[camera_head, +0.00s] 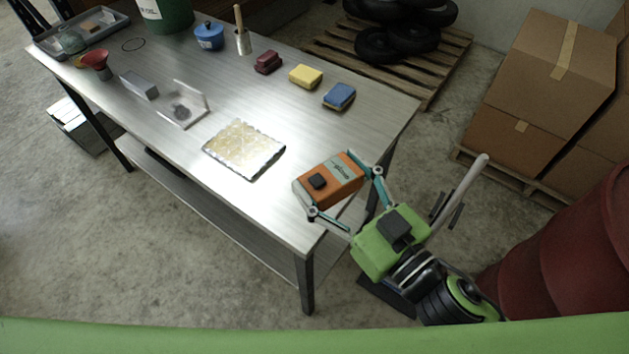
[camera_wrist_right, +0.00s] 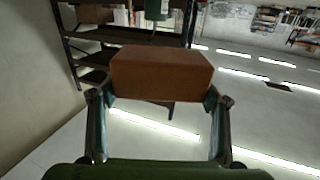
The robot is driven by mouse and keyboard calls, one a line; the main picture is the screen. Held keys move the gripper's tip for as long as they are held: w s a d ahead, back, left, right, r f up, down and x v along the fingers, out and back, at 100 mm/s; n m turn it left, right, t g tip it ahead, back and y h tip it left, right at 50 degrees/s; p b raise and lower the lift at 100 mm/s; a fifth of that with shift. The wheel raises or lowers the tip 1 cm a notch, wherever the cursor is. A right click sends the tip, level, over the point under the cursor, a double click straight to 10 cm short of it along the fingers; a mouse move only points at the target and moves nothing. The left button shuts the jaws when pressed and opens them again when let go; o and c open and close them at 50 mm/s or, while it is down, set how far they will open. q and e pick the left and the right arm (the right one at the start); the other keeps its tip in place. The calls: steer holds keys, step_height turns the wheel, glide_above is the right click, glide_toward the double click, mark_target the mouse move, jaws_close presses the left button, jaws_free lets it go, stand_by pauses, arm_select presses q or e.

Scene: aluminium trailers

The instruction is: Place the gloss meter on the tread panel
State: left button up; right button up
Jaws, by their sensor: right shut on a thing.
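The gloss meter is an orange box with a grey-green top face and a black button (camera_head: 334,178). My right gripper (camera_head: 345,188) is shut on it, with one finger at each end, near the front right corner of the table. In the right wrist view the gloss meter (camera_wrist_right: 162,75) shows as a plain orange-brown block between the fingers of the right gripper (camera_wrist_right: 160,90). The tread panel (camera_head: 244,149) is a silver-edged plate with a pale yellowish patterned top. It lies flat on the table to the left of the gloss meter, apart from it. My left gripper does not show.
On the steel table (camera_head: 180,60) are a blue sponge (camera_head: 339,96), a yellow sponge (camera_head: 305,76), a dark red block (camera_head: 268,62), a blue pot (camera_head: 209,36), a clear stand (camera_head: 184,106) and a grey block (camera_head: 139,85). Cardboard boxes (camera_head: 550,70) and red drums (camera_head: 570,250) stand right.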

steer(key=shift+s+a+f+n+g+y, duration=0.1)
steer(key=shift+a+f+n+g+y, duration=0.05)
steer(key=shift+a+n+g+y, duration=0.4)
steer(key=shift+a+f+n+g+y, duration=0.15)
steer(key=shift+a+n+g+y, duration=0.15)
steer(key=shift+a, duration=0.3)
steer(key=f+n+g+y, duration=0.1)
steer(key=a+f+g+y, duration=0.1)
steer(key=f, duration=0.1)
steer(key=shift+s+n, duration=0.1)
steer(key=shift+n, duration=0.25)
steer(key=shift+d+f+g+y, duration=0.25)
steer(key=shift+d+f, duration=0.05)
steer(key=shift+f, duration=0.3)
steer(key=shift+w, duration=0.2)
steer(key=w+f, duration=0.3)
steer(key=w, duration=0.1)
steer(key=w+f+b, duration=0.1)
steer(key=w+f, duration=0.2)
steer(key=w, duration=0.1)
steer(key=w+f, duration=0.2)
steer(key=w, duration=0.3)
steer(key=shift+f+b, duration=0.4)
steer(key=f, duration=0.1)
steer(key=w+f, duration=0.1)
steer(key=f, duration=0.1)
steer(key=shift+f, duration=0.15)
steer(key=shift+s+f, duration=0.1)
steer(key=shift+f, duration=0.1)
